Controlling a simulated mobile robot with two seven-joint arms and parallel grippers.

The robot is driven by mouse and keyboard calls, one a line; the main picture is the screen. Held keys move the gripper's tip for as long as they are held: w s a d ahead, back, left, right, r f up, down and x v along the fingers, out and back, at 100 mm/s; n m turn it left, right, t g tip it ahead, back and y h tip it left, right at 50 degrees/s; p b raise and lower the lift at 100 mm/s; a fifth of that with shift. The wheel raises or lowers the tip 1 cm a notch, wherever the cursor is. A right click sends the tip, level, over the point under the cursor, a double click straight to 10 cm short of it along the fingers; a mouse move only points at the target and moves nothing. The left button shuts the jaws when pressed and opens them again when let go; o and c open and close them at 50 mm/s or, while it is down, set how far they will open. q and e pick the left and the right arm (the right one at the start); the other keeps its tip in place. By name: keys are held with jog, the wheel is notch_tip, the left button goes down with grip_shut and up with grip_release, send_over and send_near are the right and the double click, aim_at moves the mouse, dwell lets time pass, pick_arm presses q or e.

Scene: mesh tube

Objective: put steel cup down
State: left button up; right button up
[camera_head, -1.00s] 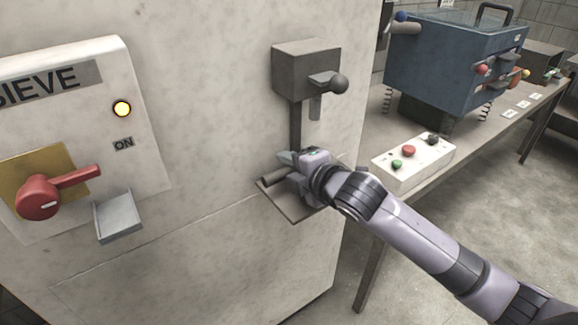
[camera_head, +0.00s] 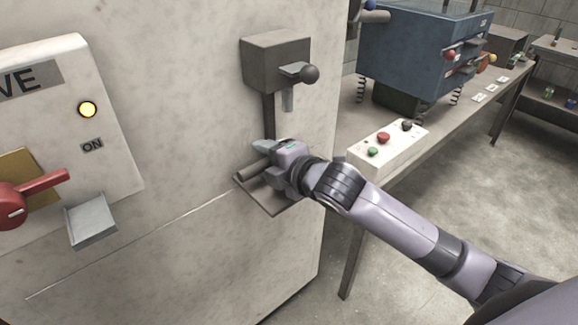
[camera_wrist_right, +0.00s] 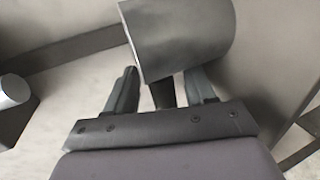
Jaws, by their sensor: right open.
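A grey cylinder, which looks like the steel cup (camera_wrist_right: 185,35), fills the upper middle of the right wrist view, on its side in that picture. My right gripper (camera_wrist_right: 160,85) is open, with one finger at each side just below the cylinder. I cannot tell whether they touch it. In the head view my right gripper (camera_head: 264,154) is at the small plate (camera_head: 272,208) on the pale cabinet's front. A grey rounded piece shows beside the fingers there; I cannot tell whether it is the cup. My left gripper is out of view.
A red handle (camera_head: 35,198) and metal chute (camera_head: 92,219) are at left. A white button box (camera_head: 388,147) and blue machine (camera_head: 420,50) stand on the bench at right.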

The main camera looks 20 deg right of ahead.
jog(key=v, duration=1.1)
jog(key=s+d+f+m+g+h, duration=0.25)
jog(key=s+f+m+g, duration=0.25)
jog(key=s+f+m, duration=0.6)
jog(key=s+d+f+m+g+h, duration=0.25)
jog(key=s+f+m+g, duration=0.25)
jog(key=s+f+m, duration=0.6)
jog(key=w+a+f+n+t+y+p, duration=0.2)
jog(key=w+f+t+p, duration=0.1)
jog(key=w+f+t, duration=0.1)
jog(key=shift+w+a+f+t, duration=0.3)
jog(key=shift+w+t, duration=0.25)
jog(key=shift+t, duration=0.85)
jog(key=shift+c, duration=0.3)
